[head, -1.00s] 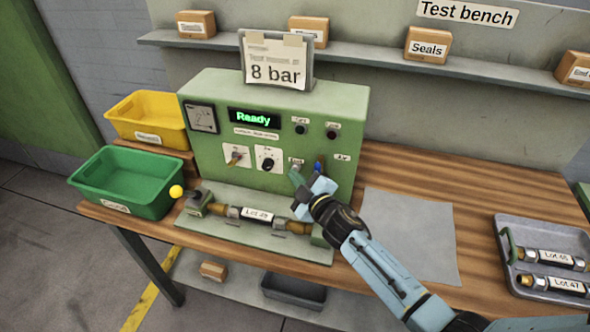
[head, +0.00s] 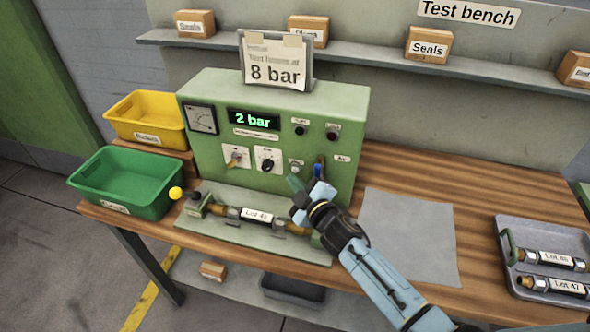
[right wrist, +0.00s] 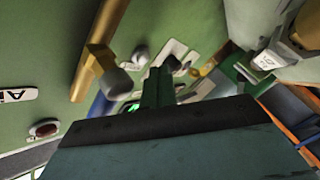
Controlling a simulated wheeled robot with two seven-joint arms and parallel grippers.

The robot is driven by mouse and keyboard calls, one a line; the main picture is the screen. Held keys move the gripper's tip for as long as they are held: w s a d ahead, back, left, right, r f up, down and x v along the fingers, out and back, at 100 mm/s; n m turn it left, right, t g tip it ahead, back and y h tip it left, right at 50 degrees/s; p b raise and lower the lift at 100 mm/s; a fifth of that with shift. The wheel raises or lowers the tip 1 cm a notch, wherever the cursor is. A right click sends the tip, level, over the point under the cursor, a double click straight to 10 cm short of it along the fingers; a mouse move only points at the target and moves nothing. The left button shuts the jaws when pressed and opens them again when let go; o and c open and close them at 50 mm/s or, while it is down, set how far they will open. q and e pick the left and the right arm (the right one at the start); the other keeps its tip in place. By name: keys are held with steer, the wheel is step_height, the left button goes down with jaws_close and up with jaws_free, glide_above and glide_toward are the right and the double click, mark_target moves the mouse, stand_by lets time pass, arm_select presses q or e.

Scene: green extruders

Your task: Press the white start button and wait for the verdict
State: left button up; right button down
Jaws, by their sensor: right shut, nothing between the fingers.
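The green test machine (head: 225,155) stands at the back of the bench, and its display (head: 254,119) reads "2 bar". The white start button (head: 296,166) is on the lower right of its panel, just above my right fingertips. My right gripper (head: 295,184) is shut and empty, with its green fingertips a little below and in front of the button, seemingly apart from it. In the right wrist view, the shut fingers (right wrist: 157,88) point toward the panel. A labelled part (head: 257,214), its lot number hard to read, lies in the fixture before the machine. My left gripper is out of view.
A blue lever (head: 319,168) sits close to the right of the button. Green (head: 95,182) and yellow (head: 118,106) bins stand at left. A grey tray (head: 508,229) holds two more parts at right. A grey mat (head: 405,225) is bare. A sign reads "8 bar" (head: 275,73).

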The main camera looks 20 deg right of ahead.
steer(key=shift+s+a, duration=0.6)
steer(key=shift+s, duration=0.3)
steer(key=shift+s+a, duration=0.6)
steer(key=shift+s, duration=0.3)
steer(key=shift+d, duration=0.1)
